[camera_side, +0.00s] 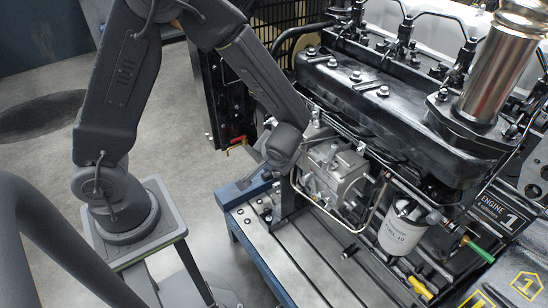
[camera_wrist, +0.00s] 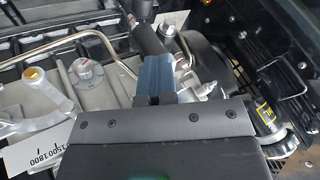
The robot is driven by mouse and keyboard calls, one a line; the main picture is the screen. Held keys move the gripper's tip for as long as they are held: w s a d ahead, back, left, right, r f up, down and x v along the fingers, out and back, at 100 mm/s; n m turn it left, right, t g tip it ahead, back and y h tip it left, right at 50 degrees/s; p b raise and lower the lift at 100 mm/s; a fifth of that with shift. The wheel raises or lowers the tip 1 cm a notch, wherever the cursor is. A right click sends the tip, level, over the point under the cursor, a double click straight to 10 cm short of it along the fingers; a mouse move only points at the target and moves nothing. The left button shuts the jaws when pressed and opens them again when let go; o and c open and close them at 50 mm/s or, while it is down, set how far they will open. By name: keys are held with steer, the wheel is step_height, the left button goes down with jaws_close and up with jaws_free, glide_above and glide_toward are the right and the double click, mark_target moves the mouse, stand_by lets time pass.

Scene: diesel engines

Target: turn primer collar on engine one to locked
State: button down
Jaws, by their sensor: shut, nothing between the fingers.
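Engine one (camera_side: 375,95) carries an "ENGINE 1" plate in the side view. Its grey metal pump (camera_side: 335,175) is on the near side. In the wrist view, a round grey cap with a red mark (camera_wrist: 88,73) and a dark cylindrical knob (camera_wrist: 146,38) show; I cannot tell which, if either, is the primer collar, nor its setting.
A lever with a brass bolt (camera_wrist: 36,78) and a scale plate (camera_wrist: 35,150) are at left in the wrist view. Pipes and a white filter (camera_side: 400,228) are close to the pump. A green handle (camera_side: 480,251) is further right. Open floor (camera_side: 175,115) lies left.

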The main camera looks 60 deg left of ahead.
steer(key=s+a+m+t, duration=0.1)
steer(key=a+m, duration=0.1)
steer(key=a, duration=0.4)
steer(key=shift+s+m+h, duration=0.3)
steer(key=shift+s, duration=0.05)
steer(key=shift+w+a+f, duration=0.1)
steer(key=shift+a, duration=0.05)
stand_by(0.5)
stand_by(0.4)
